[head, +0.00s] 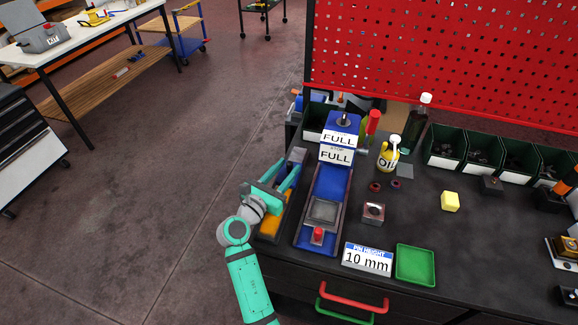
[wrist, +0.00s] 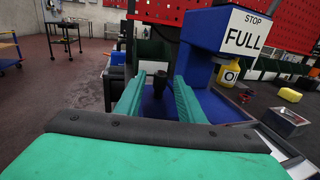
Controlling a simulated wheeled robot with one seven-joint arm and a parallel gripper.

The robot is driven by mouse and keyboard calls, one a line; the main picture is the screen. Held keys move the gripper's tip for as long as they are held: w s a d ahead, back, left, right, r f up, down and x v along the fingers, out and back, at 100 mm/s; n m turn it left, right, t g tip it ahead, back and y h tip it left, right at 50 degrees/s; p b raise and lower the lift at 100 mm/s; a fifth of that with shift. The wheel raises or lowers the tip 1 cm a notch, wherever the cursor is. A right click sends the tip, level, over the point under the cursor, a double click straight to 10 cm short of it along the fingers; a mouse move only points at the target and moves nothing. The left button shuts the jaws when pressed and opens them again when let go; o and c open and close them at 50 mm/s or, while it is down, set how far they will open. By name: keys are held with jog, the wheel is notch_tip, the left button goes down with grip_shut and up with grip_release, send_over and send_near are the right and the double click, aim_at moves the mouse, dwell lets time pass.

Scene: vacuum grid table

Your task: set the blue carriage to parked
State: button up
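My gripper (head: 284,181) is over the narrow tray-like rail on the left of the blue press. Its two teal fingers are apart in the wrist view (wrist: 160,88). A black upright knob (wrist: 160,79) shows between or just beyond the fingertips; contact cannot be told. A blue surface (wrist: 154,106) lies below it, possibly the blue carriage. The fingers hide most of it in the head view. The blue press (head: 343,124) bears FULL and STOP signs. Its blue bed (head: 331,183) runs toward the front, with a grey plate (head: 322,210) and a red knob (head: 317,233).
An orange-yellow patch (head: 270,222) lies at the rail's near end. A "10 mm" sign (head: 367,259), green tray (head: 415,264), metal block (head: 373,212), yellow cube (head: 450,201) and oil bottle (head: 388,154) stand to the right. A red perforated panel (head: 440,60) rises behind.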

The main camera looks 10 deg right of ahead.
jog(key=v, duration=0.8)
jog(key=shift+s+a, duration=0.2)
jog(key=shift+s, duration=0.15)
